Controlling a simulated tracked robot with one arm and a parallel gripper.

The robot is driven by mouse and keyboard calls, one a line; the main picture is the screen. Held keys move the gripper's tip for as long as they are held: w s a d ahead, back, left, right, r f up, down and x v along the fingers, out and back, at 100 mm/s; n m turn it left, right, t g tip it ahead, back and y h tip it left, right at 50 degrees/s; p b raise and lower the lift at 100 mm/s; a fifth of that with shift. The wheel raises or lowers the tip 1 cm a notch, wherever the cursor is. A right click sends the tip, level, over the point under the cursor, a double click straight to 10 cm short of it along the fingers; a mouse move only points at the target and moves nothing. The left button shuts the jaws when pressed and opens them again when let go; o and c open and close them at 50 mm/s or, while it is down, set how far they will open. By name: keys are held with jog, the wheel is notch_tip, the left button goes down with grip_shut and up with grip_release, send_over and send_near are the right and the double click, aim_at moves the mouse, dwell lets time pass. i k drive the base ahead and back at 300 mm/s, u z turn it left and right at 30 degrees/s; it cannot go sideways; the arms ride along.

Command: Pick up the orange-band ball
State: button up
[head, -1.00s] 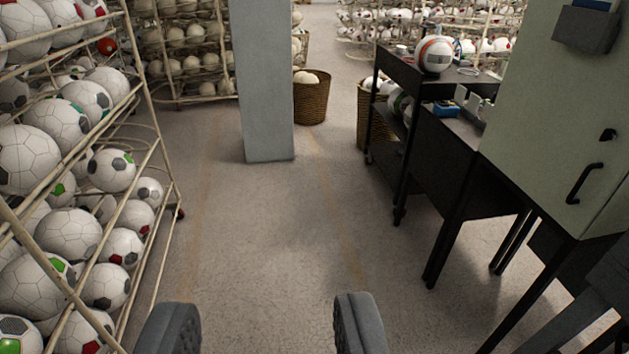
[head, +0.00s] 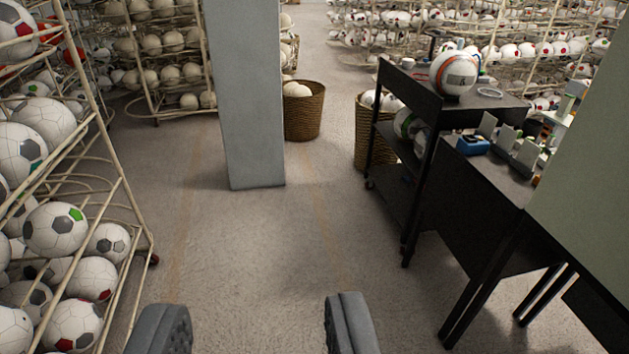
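The orange-band ball (head: 454,73) is white and grey with an orange-red band. It rests on the top shelf of a black cart (head: 412,90) at the right. My gripper (head: 258,328) shows at the bottom of the picture. Its two dark grey fingers are wide apart with only floor between them. It is open and empty, well short of the ball and to its left.
A grey pillar (head: 243,100) stands ahead. A rack of balls (head: 125,185) lines the left side. A black table (head: 490,190) and a pale green cabinet (head: 590,190) stand at the right. Wicker baskets (head: 304,115) stand farther back. The floor (head: 260,250) between is clear.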

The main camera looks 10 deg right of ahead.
aim_at(453, 73)
jog(key=u, duration=0.05)
jog(key=i, duration=3.05)
jog(key=z, duration=1.35)
